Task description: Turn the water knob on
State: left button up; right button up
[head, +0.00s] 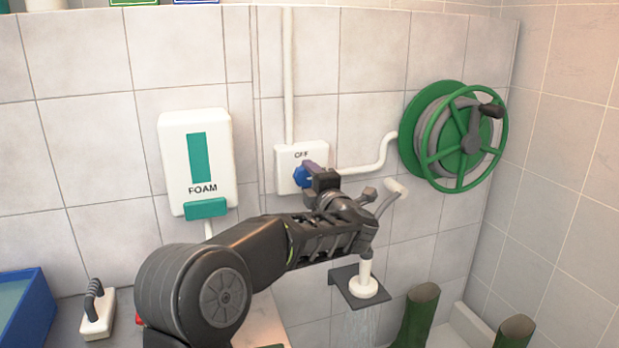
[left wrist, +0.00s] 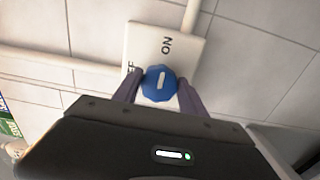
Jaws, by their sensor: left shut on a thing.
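The blue water knob (head: 301,176) sits on a white box (head: 288,158) on the tiled wall, labelled OFF at its top. In the left wrist view the knob (left wrist: 160,84) is between the two purple fingers of my left gripper (left wrist: 159,95), which is shut on it. The knob's white mark runs roughly up and down in that picture, its upper end towards the word ON. The OFF label there is partly hidden by a finger. In the head view my gripper (head: 312,174) hides part of the knob and box. My right gripper is not in view.
A green hose reel (head: 455,135) hangs to the right. A spray head (head: 364,284) stands on a grey bracket (head: 343,278); faint pale streaks show beneath it. A foam dispenser (head: 167,140) is left of the box. Green boots (head: 417,312), a brush (head: 97,315) and a blue tub (head: 30,310) are lower down.

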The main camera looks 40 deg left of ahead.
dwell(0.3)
pick_arm(q)
jog(key=o, duration=1.3)
jog(key=shift+o, duration=0.2)
jog(key=shift+s+d+f, duration=0.1)
jog(key=shift+s+d, duration=0.15)
jog(key=shift+d, duration=0.25)
jog(key=b+v, duration=0.2)
jog(key=v, duration=0.4)
jog(key=shift+s+d, duration=0.25)
jog(key=shift+d, duration=0.05)
